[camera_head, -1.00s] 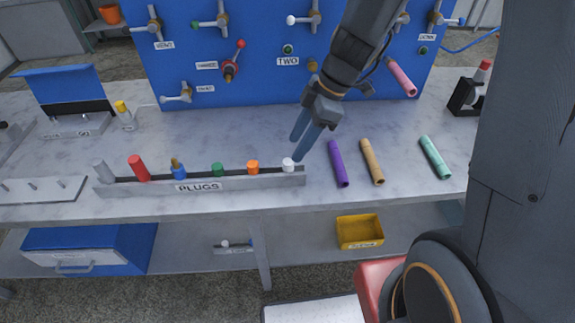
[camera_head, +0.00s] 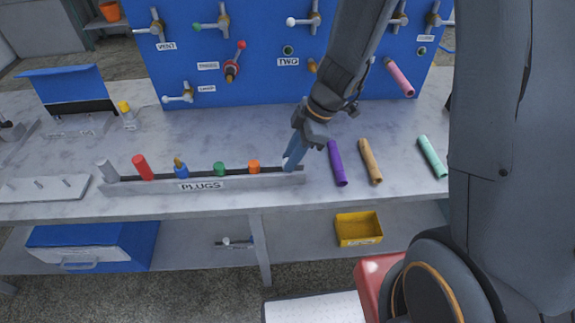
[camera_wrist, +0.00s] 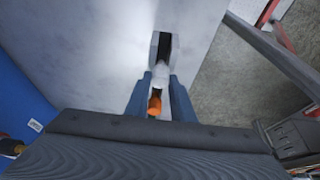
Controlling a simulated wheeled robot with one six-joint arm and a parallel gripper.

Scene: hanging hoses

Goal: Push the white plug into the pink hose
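The white plug (camera_wrist: 161,72) shows in the wrist view between the two blue fingertips of my gripper (camera_wrist: 160,78), at the end of the plug rack. The fingers stand on either side of it and look apart, with a narrow gap. In the head view my gripper (camera_head: 291,164) is down at the right end of the rack (camera_head: 240,183), and its fingers hide the white plug. The pink hose (camera_head: 399,77) hangs tilted in front of the blue panel at the upper right, away from my gripper.
Purple (camera_head: 337,163), tan (camera_head: 370,161) and teal (camera_head: 432,157) hoses lie on the table to the right. The blue panel (camera_head: 260,80) carries several valves.

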